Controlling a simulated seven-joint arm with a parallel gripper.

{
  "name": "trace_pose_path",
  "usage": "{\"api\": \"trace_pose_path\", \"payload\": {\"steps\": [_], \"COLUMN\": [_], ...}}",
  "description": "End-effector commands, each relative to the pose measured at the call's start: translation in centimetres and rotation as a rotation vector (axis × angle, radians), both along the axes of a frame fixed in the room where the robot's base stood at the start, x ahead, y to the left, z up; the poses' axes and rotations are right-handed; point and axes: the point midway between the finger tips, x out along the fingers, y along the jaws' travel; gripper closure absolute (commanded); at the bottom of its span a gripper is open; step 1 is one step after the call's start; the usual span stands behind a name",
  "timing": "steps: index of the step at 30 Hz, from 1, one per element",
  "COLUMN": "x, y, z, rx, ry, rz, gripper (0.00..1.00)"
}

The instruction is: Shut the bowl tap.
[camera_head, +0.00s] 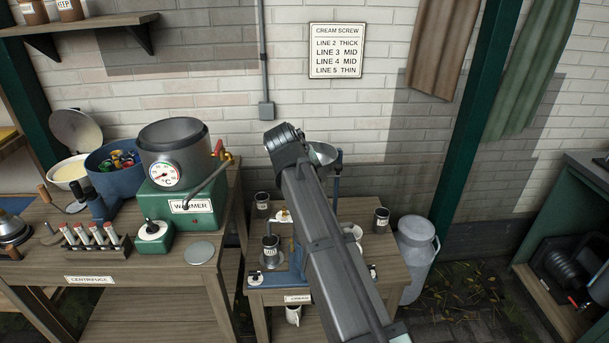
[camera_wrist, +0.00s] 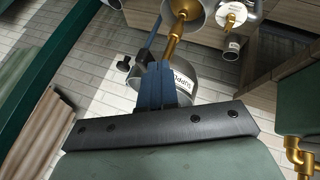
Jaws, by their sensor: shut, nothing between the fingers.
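A steel bowl (camera_head: 325,152) shows behind my arm in the head view, over the small table. In the wrist view the bowl (camera_wrist: 182,90) carries a partly covered white label. A brass pipe (camera_wrist: 172,42) runs from the bowl to a grey round part at the top of the picture. I cannot make out the tap's handle or whether it is open. My gripper (camera_wrist: 155,68) has its blue fingers together, empty, in front of the bowl; I cannot tell whether they touch it. In the head view my arm hides my gripper and the tap area.
A blue post (camera_head: 337,165) stands beside the bowl. The small table (camera_head: 390,265) holds several cups and jars. To its left is the green warmer (camera_head: 185,205) with its own red-handled tap (camera_head: 221,155). A milk can (camera_head: 416,255) stands at the right.

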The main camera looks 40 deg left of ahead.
Motion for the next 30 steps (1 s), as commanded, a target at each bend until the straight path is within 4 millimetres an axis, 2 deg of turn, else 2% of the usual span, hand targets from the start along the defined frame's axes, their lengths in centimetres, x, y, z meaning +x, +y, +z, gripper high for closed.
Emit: {"api": "trace_pose_path", "payload": {"steps": [3,12,30], "x": [0.3,1.5,4.3], "y": [-0.9,-1.9,-2.8], "z": [0.0,0.0,0.1], "rx": [0.002,0.002,0.002], "ry": [-0.001,0.000,0.002], "rz": [0.110,0.395,0.931], "gripper": [1.00,1.00,1.00]}}
